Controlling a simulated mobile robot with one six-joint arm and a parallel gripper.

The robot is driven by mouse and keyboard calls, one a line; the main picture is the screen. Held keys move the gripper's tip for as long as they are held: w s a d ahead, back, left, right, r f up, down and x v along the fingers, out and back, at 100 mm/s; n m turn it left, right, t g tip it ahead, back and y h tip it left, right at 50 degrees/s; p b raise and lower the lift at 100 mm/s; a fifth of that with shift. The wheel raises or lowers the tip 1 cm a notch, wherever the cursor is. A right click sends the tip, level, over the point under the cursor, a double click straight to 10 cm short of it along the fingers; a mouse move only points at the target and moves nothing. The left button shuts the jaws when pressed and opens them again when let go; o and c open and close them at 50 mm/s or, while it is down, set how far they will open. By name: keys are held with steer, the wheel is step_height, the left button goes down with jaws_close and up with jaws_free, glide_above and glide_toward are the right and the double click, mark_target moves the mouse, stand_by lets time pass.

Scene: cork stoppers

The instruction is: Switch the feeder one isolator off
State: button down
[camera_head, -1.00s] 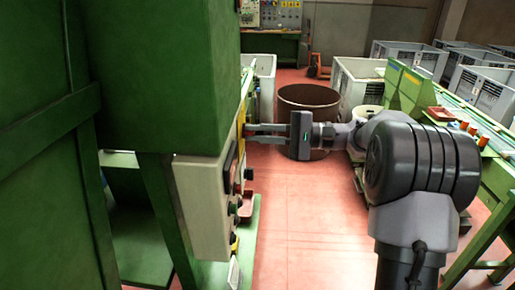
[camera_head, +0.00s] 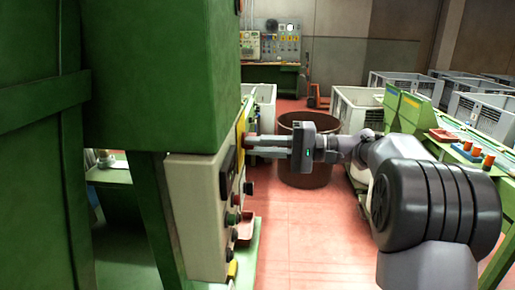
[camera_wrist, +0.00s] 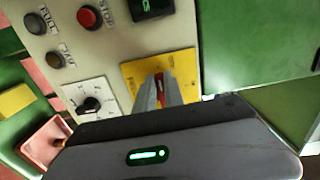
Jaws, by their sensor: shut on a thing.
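The isolator is a red handle (camera_wrist: 160,83) on a yellow plate (camera_wrist: 133,72), fixed to the pale control panel (camera_wrist: 100,50). In the head view the yellow plate (camera_head: 241,126) shows edge-on at the panel's upper right. My gripper (camera_wrist: 164,92) points straight at the plate, its two fingers shut on the red handle, one on each side. The handle looks roughly upright in the wrist view; the fingers hide much of it. In the head view my gripper (camera_head: 250,146) reaches the panel from the right.
A red STOP button (camera_wrist: 88,17), a black selector knob (camera_wrist: 90,104) and other buttons sit on the same panel. A green machine housing (camera_head: 160,75) overhangs it. A brown drum (camera_head: 306,165) stands behind my arm. Red floor (camera_head: 300,240) is clear below.

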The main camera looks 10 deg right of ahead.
steer(key=c, duration=1.4)
jaws_free()
steer(key=shift+c, duration=0.2)
steer(key=shift+d, duration=0.1)
steer(key=p+v, duration=0.4)
steer(key=v, duration=1.3)
steer(key=shift+d, duration=0.1)
